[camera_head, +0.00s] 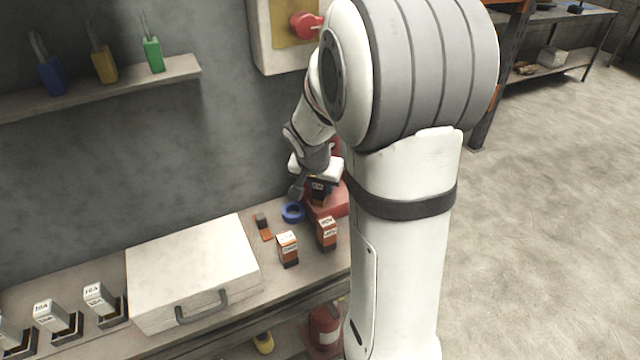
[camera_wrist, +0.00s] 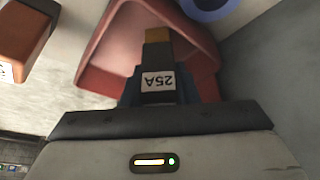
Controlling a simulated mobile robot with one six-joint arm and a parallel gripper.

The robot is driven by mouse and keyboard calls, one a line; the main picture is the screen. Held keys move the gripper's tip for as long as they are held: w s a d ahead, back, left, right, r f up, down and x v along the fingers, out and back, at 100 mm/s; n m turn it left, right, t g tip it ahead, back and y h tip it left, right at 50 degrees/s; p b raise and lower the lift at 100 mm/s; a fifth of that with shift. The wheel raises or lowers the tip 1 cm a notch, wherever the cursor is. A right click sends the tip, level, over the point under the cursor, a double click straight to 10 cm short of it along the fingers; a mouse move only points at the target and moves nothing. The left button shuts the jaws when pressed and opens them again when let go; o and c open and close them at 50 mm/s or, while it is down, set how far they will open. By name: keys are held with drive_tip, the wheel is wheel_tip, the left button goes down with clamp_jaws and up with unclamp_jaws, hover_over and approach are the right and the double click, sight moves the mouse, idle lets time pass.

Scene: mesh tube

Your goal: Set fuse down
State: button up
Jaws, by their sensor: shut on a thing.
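My gripper (camera_head: 312,180) is at the back right of the bench, partly hidden behind my arm in the head view. In the wrist view my gripper (camera_wrist: 166,88) is shut on a fuse (camera_wrist: 158,80) with a white "25A" label and a brownish end. The held fuse (camera_head: 318,192) shows small and dark in the head view. A red open bin (camera_wrist: 120,50) lies right behind the fuse in the wrist view. The red bin (camera_head: 338,204) is partly covered by my gripper in the head view. I cannot tell whether the fuse touches the bin.
A blue tape roll (camera_head: 293,212) lies left of the bin. Two orange-and-white fuses (camera_head: 287,248) (camera_head: 327,233) stand in front. A white case (camera_head: 190,270) fills the middle bench. Padlocks (camera_head: 103,66) stand on a shelf.

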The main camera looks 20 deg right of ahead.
drive_tip(key=shift+w+f+b, duration=0.1)
drive_tip(key=shift+f+b, duration=0.15)
drive_tip(key=shift+b, duration=0.1)
drive_tip(key=o, duration=1)
drive_tip(key=shift+r, duration=0.1)
drive_tip(key=shift+r+p, duration=0.4)
drive_tip(key=shift+p, duration=0.05)
drive_tip(key=v, duration=1.1)
drive_tip(key=s+a+f+n+y, duration=0.1)
drive_tip(key=s+a+n, duration=0.3)
drive_tip(key=s, duration=0.4)
drive_tip(key=s+a+f+n+g+y, duration=0.1)
drive_tip(key=s+a+n, duration=0.3)
drive_tip(key=s, duration=0.4)
drive_tip(key=shift+s+a+n+y+p, duration=0.3)
drive_tip(key=shift+s+a+y+p, duration=0.1)
drive_tip(key=shift+a+y+p, duration=0.1)
